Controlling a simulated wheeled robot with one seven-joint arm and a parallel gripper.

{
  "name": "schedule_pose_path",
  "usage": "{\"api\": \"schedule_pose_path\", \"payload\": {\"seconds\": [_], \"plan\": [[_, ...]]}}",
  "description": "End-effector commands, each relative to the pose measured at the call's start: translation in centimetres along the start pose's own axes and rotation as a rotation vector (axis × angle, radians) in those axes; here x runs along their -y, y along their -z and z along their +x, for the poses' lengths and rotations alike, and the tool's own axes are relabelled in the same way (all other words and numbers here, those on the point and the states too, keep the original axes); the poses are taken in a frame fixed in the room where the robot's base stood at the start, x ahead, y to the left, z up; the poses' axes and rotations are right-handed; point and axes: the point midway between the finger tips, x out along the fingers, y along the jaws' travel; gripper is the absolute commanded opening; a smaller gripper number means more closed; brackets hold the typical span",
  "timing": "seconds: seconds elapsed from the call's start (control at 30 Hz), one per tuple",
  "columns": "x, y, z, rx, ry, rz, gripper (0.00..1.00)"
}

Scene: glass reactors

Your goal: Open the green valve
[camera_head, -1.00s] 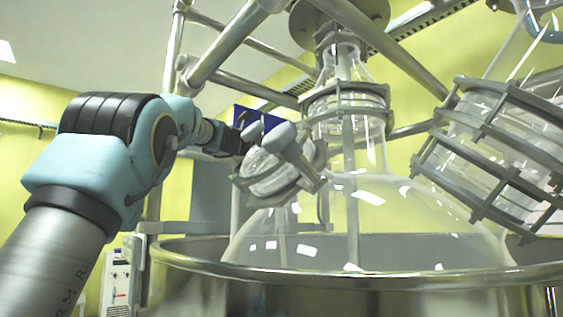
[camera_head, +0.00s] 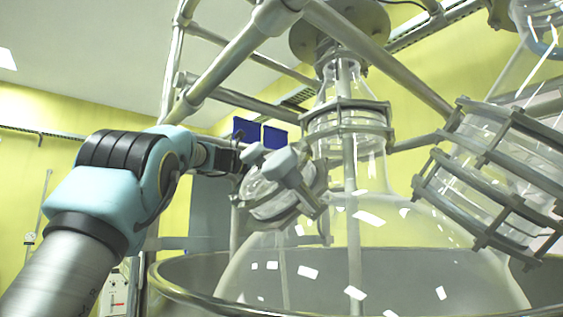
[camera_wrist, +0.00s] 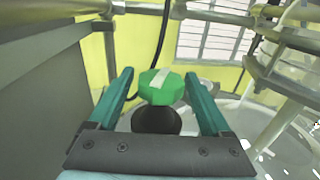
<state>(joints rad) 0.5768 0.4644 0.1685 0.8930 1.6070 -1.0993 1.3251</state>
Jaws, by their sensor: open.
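The green valve (camera_wrist: 161,86) shows in the wrist view as a faceted green knob with a pale stripe on top, above a dark round base (camera_wrist: 157,121). My gripper (camera_wrist: 158,74) is open, with one teal finger on each side of the knob. Gaps show between the knob and both fingers, and I cannot tell whether the fingertips are level with it in depth. In the head view my arm reaches to the left side of the glass reactor (camera_head: 370,215). The green valve does not show there, and my fingers cannot be made out.
A metal pipe frame (camera_head: 228,58) surrounds the reactor. A clamped glass flange (camera_head: 268,190) is close to my wrist. A wide steel vessel rim (camera_head: 180,289) lies below. In the wrist view a grey panel (camera_wrist: 45,80) stands left and a black cable (camera_wrist: 162,35) runs behind the knob.

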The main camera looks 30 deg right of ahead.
Motion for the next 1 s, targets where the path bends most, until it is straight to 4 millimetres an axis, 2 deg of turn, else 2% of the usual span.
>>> {"api": "schedule_pose_path", "payload": {"seconds": [0.03,0.5,0.87,1.0], "plan": [[-0.18,-0.58,0.09,-0.001,0.031,-0.002,0.82],[-0.09,-0.43,0.09,-0.002,0.287,-0.002,0.82],[0.04,0.0,0.01,0.0,0.323,0.0,0.82],[0.04,-0.02,0.02,0.0,0.322,0.0,0.68]]}}
